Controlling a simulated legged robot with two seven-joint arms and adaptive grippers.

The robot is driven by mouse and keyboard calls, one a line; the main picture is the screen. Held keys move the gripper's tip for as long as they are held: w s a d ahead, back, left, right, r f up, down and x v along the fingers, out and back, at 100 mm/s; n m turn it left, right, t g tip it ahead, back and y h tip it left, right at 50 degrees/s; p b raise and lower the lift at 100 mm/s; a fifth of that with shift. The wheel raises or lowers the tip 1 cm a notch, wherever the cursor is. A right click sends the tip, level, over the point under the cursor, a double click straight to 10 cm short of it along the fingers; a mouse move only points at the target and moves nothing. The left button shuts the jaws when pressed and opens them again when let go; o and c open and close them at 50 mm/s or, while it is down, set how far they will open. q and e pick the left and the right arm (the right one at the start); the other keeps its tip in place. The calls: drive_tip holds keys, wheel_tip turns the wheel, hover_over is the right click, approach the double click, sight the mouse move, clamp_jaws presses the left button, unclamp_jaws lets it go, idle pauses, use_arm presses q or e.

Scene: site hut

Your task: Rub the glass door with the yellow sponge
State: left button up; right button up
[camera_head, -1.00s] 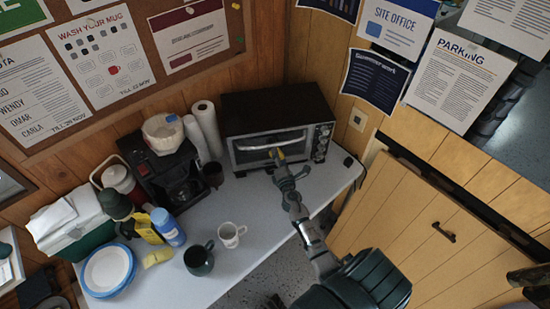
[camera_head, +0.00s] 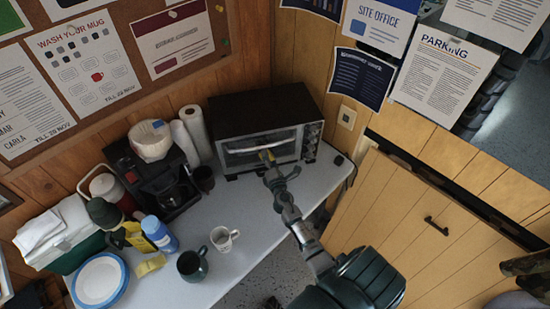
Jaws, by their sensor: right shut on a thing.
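The toaster oven (camera_head: 262,121) stands at the back of the table, its glass door (camera_head: 240,157) shut and facing me. My right gripper (camera_head: 269,163) is in front of the door, shut on the yellow sponge (camera_head: 264,155). Only a small part of the sponge shows; the fingers hide the rest. The sponge is at the glass, below the door handle (camera_head: 262,147); whether it touches cannot be told for sure. My left gripper is not in view.
A dark mug (camera_head: 192,264), a white mug (camera_head: 223,239), a yellow block (camera_head: 150,265), a blue bottle (camera_head: 159,234) and plates (camera_head: 98,281) stand left of my arm. A coffee maker (camera_head: 160,180) and paper rolls (camera_head: 196,135) are left of the oven. The table (camera_head: 262,215) is clear before the oven.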

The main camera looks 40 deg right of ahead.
sight(247, 156)
drive_tip(key=shift+w+a+b, duration=0.25)
drive_tip(key=shift+w+a, duration=0.3)
drive_tip(key=shift+a, duration=0.75)
drive_tip(key=shift+w+a+b, duration=0.2)
drive_tip(key=shift+w+a, duration=0.4)
drive_tip(key=shift+a, duration=0.7)
drive_tip(key=shift+w+a+b, duration=0.25)
drive_tip(key=shift+w+a, duration=0.3)
drive_tip(key=shift+a, duration=0.75)
drive_tip(key=v, duration=0.6)
drive_tip(key=shift+s, duration=0.1)
drive_tip(key=shift+v, duration=1.45)
